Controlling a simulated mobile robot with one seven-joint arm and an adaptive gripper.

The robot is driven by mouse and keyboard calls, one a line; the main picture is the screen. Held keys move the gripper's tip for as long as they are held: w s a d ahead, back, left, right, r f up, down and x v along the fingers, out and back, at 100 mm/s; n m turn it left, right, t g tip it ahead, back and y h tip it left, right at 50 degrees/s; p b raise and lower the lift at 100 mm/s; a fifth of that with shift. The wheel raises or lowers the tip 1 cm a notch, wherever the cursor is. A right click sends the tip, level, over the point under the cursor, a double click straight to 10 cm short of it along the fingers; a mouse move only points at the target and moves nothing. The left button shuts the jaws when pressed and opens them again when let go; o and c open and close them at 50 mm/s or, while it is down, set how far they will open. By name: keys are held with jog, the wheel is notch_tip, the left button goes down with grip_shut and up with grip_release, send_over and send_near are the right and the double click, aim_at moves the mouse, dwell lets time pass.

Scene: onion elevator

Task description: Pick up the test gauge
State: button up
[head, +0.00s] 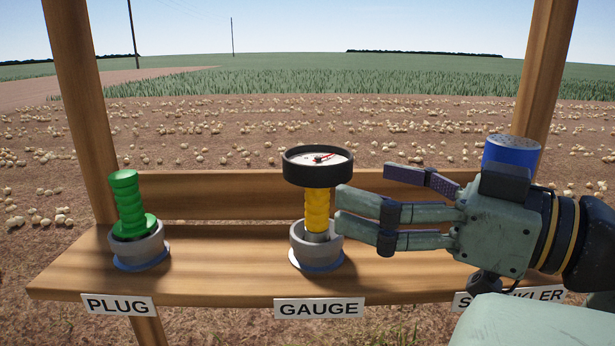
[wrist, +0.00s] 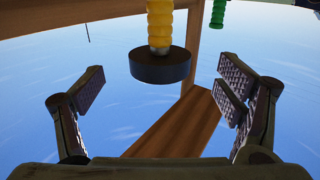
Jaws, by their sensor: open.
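The test gauge (head: 317,172) stands upright in a grey cup (head: 318,250) above the GAUGE label. It has a black round head with a white dial on top and a ribbed yellow handle. In the wrist view the gauge (wrist: 160,65) shows upside down, its black head and yellow handle between and beyond the fingers. My gripper (head: 370,192) is open and empty, just right of the handle in the head view, reaching toward it from the right. Whether a finger touches the handle I cannot tell. The lower end of the handle is hidden in the cup.
A green plug (head: 129,205) stands in its own grey cup at the left of the wooden shelf (head: 222,270). A blue-topped thing (head: 511,153) shows behind my gripper, above a partly hidden label. Wooden posts (head: 85,100) rise at both sides.

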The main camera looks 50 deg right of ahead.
aim_at(319, 173)
jog(key=w+p, duration=0.2)
jog(key=w, duration=0.5)
jog(key=shift+w+a, duration=0.15)
jog(key=shift+w, duration=0.05)
jog(key=shift+c, duration=0.3)
jog(key=c, duration=1.4)
